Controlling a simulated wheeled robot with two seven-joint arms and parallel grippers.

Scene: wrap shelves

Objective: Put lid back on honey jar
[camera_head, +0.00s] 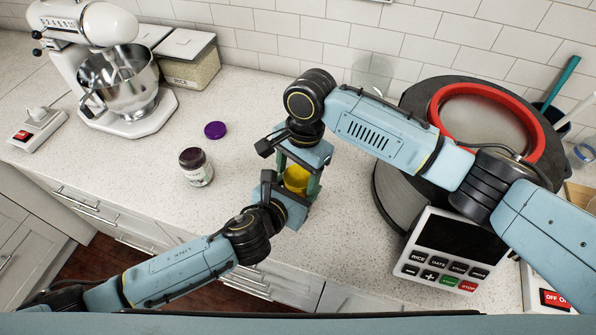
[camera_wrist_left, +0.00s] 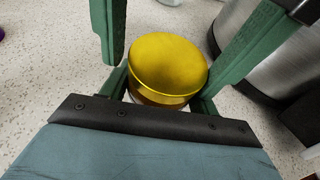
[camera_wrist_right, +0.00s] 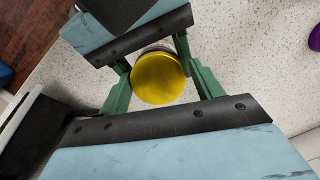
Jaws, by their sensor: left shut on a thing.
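The honey jar shows as a yellow shape (camera_head: 297,179) between my two grippers in the head view. In the left wrist view its round yellow lid (camera_wrist_left: 167,62) covers the jar top, with a golden-brown band (camera_wrist_left: 160,98) of jar below. The lid also shows in the right wrist view (camera_wrist_right: 158,78). My left gripper (camera_wrist_left: 162,92) is shut on the honey jar, its fingers on either side below the lid. My right gripper (camera_wrist_right: 160,85) faces it from the opposite side, fingers apart on both sides of the lid with visible gaps. Whether the lid sits fully down is hidden.
A dark-topped jar (camera_head: 196,168) and a loose purple lid (camera_head: 215,130) stand to the left. A mixer (camera_head: 118,85) and a rice container (camera_head: 187,60) are behind. A large dispenser with a keypad (camera_head: 445,250) crowds the right.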

